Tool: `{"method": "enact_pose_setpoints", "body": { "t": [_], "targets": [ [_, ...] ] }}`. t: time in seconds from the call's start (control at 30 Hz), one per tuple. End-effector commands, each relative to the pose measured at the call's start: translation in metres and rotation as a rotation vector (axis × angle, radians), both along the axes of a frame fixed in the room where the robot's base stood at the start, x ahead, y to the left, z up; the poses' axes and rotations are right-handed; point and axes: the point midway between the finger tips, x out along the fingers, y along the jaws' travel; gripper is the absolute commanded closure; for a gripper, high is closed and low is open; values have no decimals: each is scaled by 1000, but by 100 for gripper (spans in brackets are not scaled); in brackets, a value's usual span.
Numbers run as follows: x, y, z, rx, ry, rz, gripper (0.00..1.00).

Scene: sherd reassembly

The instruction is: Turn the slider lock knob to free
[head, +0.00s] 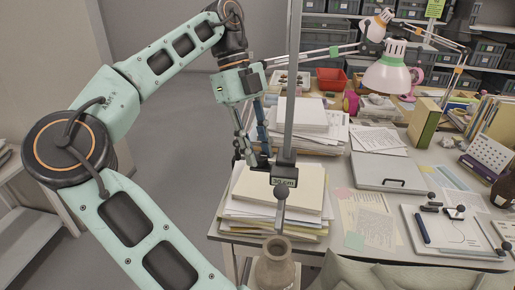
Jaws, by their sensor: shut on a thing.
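The slider (285,174) is a dark block with a "30 cm" label, low on a vertical grey post (292,80).
Stacks of paper (275,190) lie right behind and below the gripper. A brown vase (274,265) stands below the post at the front. A lamp (388,75), a grey folder (390,172) and a tray (455,232) are to the right. The floor at left is clear.

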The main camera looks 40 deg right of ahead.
Motion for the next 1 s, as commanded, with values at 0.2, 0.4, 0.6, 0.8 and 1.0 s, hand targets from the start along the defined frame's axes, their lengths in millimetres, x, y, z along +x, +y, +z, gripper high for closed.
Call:
{"method": "enact_pose_setpoints", "body": {
  "t": [0.2,0.4,0.6,0.8,1.0],
  "targets": [
    [0,1,1,1,-1,28,99],
    [0,2,1,3,-2,122,99],
    [0,3,1,4,-3,285,99],
    [0,5,0,3,-4,475,99],
    [-1,6,0,4,-3,666,99]
  ]
}}
